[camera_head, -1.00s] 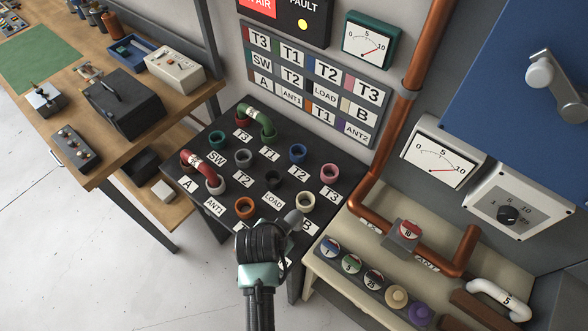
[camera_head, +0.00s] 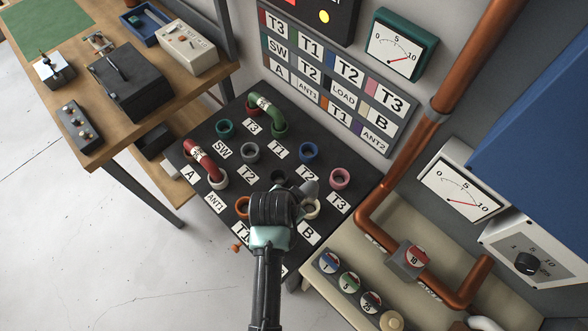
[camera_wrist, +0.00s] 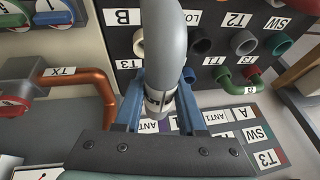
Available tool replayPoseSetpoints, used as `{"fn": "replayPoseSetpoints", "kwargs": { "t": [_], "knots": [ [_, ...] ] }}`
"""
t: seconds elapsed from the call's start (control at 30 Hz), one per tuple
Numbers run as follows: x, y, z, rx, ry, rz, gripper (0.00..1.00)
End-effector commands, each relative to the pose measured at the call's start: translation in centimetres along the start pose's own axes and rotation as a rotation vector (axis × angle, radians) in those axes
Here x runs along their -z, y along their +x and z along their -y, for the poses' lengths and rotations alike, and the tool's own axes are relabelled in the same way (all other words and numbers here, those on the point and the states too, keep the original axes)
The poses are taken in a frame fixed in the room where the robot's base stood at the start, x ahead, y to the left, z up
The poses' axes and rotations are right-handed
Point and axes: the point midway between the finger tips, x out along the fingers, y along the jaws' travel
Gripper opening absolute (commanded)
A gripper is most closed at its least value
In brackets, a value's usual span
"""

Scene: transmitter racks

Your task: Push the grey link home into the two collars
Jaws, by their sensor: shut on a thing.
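The grey link (camera_wrist: 166,45), a thick curved tube, is held between the blue fingers of my gripper (camera_wrist: 160,98). A banded part of it shows between the fingers in the wrist view. In the head view the link (camera_head: 309,187) shows just beyond my gripper (camera_head: 297,194), over the right part of the black collar board (camera_head: 218,203). The cream collar (camera_head: 311,210) by B and the black collar (camera_head: 278,177) by LOAD are close to it, both partly hidden. I cannot tell whether the link's ends touch any collar.
A red link (camera_head: 204,160) and a green link (camera_head: 274,108) stand in other collars on the board. Open pink (camera_head: 340,178) and blue (camera_head: 308,152) collars are nearby. A copper pipe (camera_head: 375,215) and a cream bench (camera_head: 335,250) flank the board's right side.

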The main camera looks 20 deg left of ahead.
Motion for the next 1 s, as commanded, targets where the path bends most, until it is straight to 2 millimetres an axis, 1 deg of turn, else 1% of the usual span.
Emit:
{"fn": "replayPoseSetpoints", "kwargs": {
  "t": [0.03,0.6,0.77,1.0],
  "knots": [
    [0.1,-0.1,0.0,0.000,0.000,-0.002,0.00],
    [-1.9,4.6,-0.9,0.000,0.001,-0.002,0.00],
    [-2.1,5.2,-1.1,0.001,0.001,-0.003,0.00],
    [-2.1,5.2,-1.1,0.001,0.001,-0.003,0.00]
  ]
}}
